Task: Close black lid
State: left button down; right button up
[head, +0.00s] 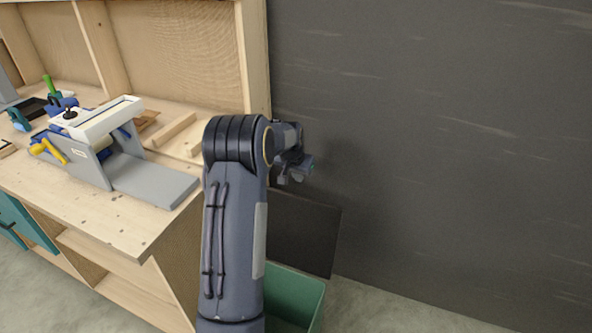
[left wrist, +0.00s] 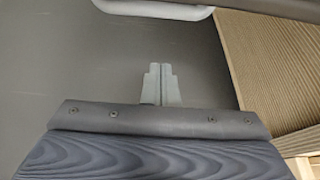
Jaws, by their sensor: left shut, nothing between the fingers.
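The black lid (head: 308,235) stands open and steeply raised behind a green bin (head: 295,292), close to the dark wall. My arm covers the left part of the lid and bin in the head view. My left gripper (head: 298,174) is above the lid's upper edge, in front of the wall, and looks apart from the lid. In the left wrist view my left gripper (left wrist: 161,83) has its fingers together with nothing between them. The dark surface behind the fingers there is plain, and I cannot tell whether it is wall or lid. My right gripper is not in view.
A wooden workbench (head: 120,215) with a grey and white device (head: 110,120) and tools stands to the left. Its side panel is next to my arm. The dark wall (head: 430,130) closes off the back. The floor (head: 390,312) right of the bin is clear.

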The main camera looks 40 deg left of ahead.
pick_arm(q)
jog(key=s+f, duration=0.1)
jog(key=s+d+f, duration=0.1)
jog(key=f, duration=0.1)
jog(key=shift+s+f, duration=0.15)
jog(key=shift+s, duration=0.15)
dwell(0.3)
